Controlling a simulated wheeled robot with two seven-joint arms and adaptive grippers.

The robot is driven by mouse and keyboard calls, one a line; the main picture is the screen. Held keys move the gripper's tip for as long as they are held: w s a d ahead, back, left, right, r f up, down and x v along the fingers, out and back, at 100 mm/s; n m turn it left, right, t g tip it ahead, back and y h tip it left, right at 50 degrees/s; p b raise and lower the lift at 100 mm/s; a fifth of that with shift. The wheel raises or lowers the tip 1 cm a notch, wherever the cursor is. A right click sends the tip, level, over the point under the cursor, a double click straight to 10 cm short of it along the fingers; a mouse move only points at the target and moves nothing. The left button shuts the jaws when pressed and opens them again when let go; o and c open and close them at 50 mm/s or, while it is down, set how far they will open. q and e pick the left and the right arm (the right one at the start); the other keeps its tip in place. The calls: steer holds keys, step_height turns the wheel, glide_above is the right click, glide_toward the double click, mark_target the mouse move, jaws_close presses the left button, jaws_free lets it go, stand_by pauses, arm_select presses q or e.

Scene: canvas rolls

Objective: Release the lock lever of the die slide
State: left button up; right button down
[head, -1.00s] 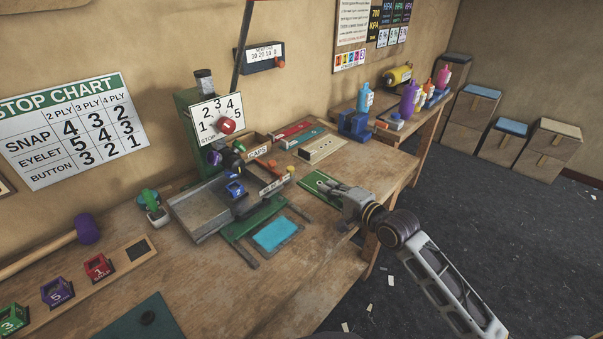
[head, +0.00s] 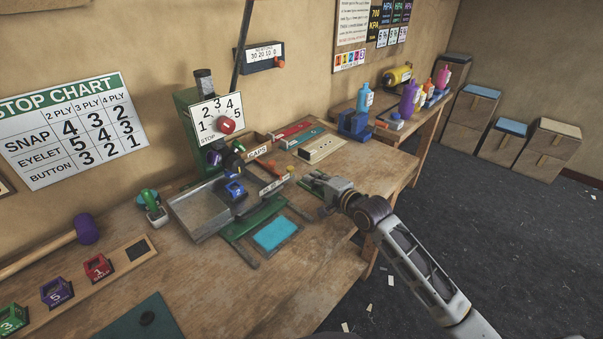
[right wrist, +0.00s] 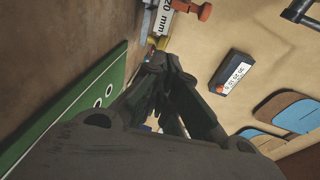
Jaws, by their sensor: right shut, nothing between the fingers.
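The green press (head: 188,125) stands at the back of the bench, with a numbered stop plate and a red knob. Its die slide carries a blue die (head: 236,190) above green rails (head: 252,221). I cannot tell for certain which part is the lock lever. A small orange-red handle (right wrist: 205,11) beside a 20 mm label (right wrist: 165,17) shows at the top of the right wrist view. My right gripper (head: 311,181) is shut and empty, low over the bench just right of the slide's labelled end. My left gripper is out of view.
A grey tray (head: 193,212) adjoins the slide's left side, and a blue pad (head: 276,233) lies in front. A green plate with holes (right wrist: 75,110) is close beside my right gripper. Colored dies and a mallet are at left.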

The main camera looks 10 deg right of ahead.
steer(key=shift+x, duration=3.15)
